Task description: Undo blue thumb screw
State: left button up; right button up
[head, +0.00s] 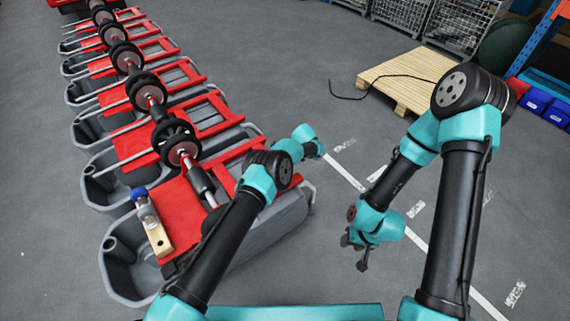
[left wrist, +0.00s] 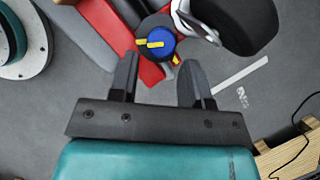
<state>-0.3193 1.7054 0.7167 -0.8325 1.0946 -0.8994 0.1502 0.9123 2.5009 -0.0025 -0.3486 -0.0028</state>
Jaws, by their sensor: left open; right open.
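A round blue knob (left wrist: 161,46) with yellow parts, which looks like the thumb screw, shows in the left wrist view. It sits on a dark round mount beside a red panel (left wrist: 112,30). My left gripper (left wrist: 157,66) is open, with its two dark fingers apart and nothing between them. The knob lies in line with the gap, just past the fingertips in the picture; I cannot tell the distance. In the head view my left fingers are not visible. My right gripper (head: 361,254) points down over the grey floor, open and empty, apart from the tanks.
A row of grey scrubber tanks with red panels (head: 180,211) and brush wheels (head: 178,141) runs along the left. A blue-topped tool with a wooden block (head: 158,240) rests on the nearest tank. A wooden pallet (head: 405,78) stands at the back right. Floor between is clear.

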pick_arm(q)
jog(key=v, duration=1.4)
jog(key=shift+o, duration=0.3)
